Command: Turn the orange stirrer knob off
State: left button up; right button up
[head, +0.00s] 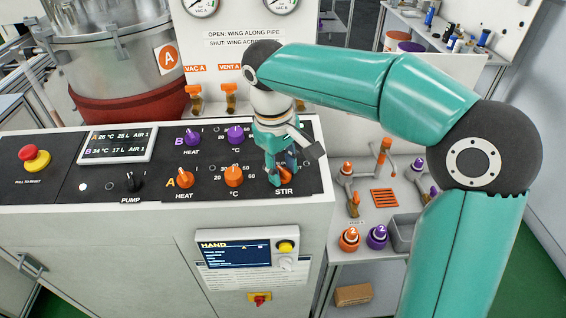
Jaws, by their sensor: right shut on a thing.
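The orange stirrer knob (285,175) is above the STIR label at the right end of the black control panel. My right gripper (282,178) points down over it and is shut on it, with its fingers on both sides. The fingers hide much of the knob, so its pointer and setting cannot be read. A purple stirrer knob is not clearly visible; the gripper covers the area behind. My left gripper is not in view.
Orange HEAT (182,180) and °C (233,174) knobs sit left of the gripper, with purple knobs (235,134) behind them. A red emergency button (29,153) is at far left. Orange valves (230,97) stand behind the panel. A side shelf holds bottles (349,239).

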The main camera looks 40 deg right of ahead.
jog(key=shift+n, duration=0.5)
jog(key=o, duration=1.2)
jog(key=shift+c, duration=0.2)
notch_tip(320, 180, up, 12)
jog(key=a, duration=0.1)
jog(key=shift+w+a, duration=0.15)
jog(key=shift+a, duration=0.1)
jog(key=shift+f, duration=0.1)
